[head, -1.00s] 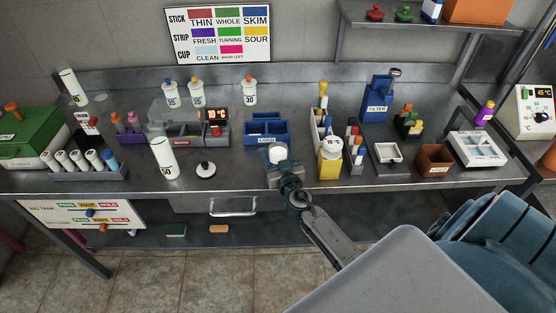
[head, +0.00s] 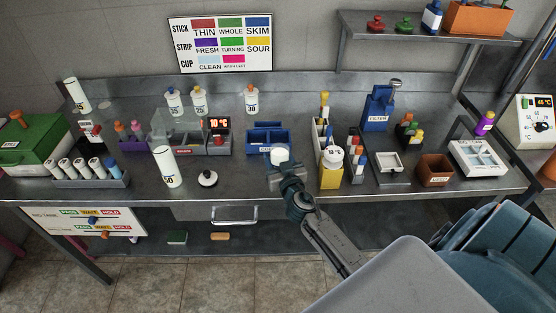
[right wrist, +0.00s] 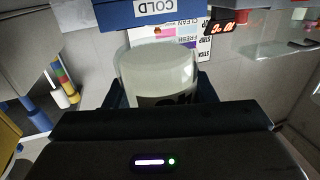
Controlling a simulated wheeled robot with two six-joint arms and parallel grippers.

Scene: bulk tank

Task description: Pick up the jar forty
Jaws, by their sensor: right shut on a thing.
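My right gripper (head: 281,168) is shut on a white-topped jar (head: 279,155) in front of the blue COLD rack. In the right wrist view, the pale jar (right wrist: 158,70) stands between the fingers. Dark digits on its label are partly hidden by the gripper, so I cannot read the number for certain. In the head view, the gripper hides the jar's lower part, and I cannot tell how far it is above the bench. My left gripper is not in view.
The blue rack (head: 268,150) is just behind the held jar. A jar marked 50 (head: 166,167) and a round black-knobbed lid (head: 207,178) stand to the left. A yellow holder (head: 331,174) is close on the right. A jar marked 30 (head: 251,100) stands at the back.

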